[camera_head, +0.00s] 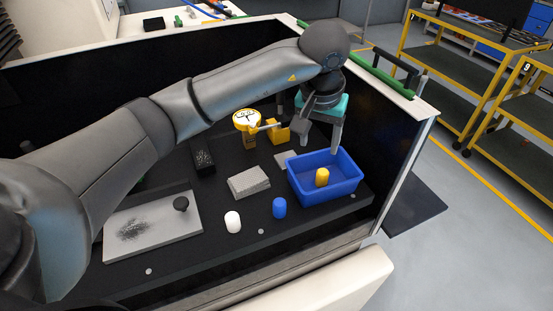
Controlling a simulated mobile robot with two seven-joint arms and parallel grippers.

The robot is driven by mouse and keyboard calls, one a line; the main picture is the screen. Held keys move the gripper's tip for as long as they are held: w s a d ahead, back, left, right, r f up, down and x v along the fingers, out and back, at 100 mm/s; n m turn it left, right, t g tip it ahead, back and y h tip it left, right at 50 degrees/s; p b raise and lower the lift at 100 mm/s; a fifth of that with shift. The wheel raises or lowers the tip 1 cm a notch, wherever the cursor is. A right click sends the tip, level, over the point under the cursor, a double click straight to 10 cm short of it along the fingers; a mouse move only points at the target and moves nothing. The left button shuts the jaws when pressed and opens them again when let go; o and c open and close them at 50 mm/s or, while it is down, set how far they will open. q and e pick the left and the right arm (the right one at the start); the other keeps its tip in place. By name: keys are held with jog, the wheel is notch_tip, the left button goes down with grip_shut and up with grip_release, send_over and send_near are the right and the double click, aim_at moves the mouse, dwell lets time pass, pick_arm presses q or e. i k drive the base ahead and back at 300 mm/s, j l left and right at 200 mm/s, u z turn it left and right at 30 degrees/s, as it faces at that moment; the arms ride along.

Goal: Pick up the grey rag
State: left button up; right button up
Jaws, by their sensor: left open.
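The grey rag (249,182) appears as a flat, folded, textured block lying on the dark work surface, left of the blue bin. My left gripper (317,146) points down above the back of the blue bin (324,200), to the right of and behind the rag. Its two fingers are apart, with nothing visible between them. It is not touching the rag. My right gripper is not in view.
A yellow cylinder (322,177) is in the bin. White (233,222) and blue (279,208) cylinders stand in front. A yellow device (247,122) is behind the rag. A grey plate (150,222) with black powder lies left. Dark walls (390,125) enclose the surface.

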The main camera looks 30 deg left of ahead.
aim_at(252, 181)
jog(key=u, duration=1.15)
